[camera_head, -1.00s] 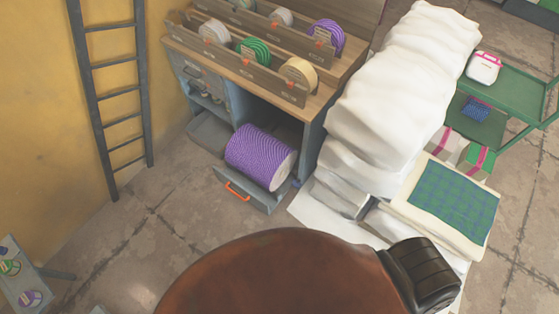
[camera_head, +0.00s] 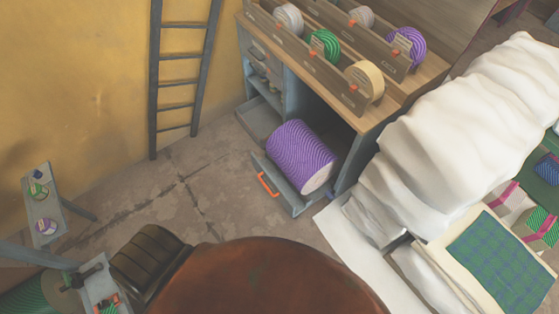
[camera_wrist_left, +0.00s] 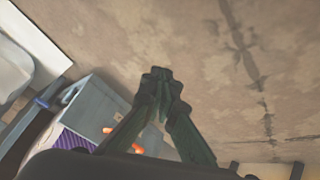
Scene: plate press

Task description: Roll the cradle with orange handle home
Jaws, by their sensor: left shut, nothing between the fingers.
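The grey cradle (camera_head: 259,163) with the orange handle (camera_head: 268,185) stands out from the front of the blue-grey cabinet, low near the floor. A large purple roll (camera_head: 298,157) lies in it. My left gripper (camera_wrist_left: 158,75) shows only in the left wrist view; its dark green fingers are together with nothing between them. The cradle (camera_wrist_left: 95,95), part of its orange handle (camera_wrist_left: 118,117) and the purple roll (camera_wrist_left: 75,140) show there too, beside and partly behind the fingers. The fingers hide part of the handle; I cannot tell whether they touch it. My right gripper is in neither view.
A ladder (camera_head: 155,75) leans on the yellow wall. A white draped heap (camera_head: 465,125) is at the right. Bare floor lies left of the cradle.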

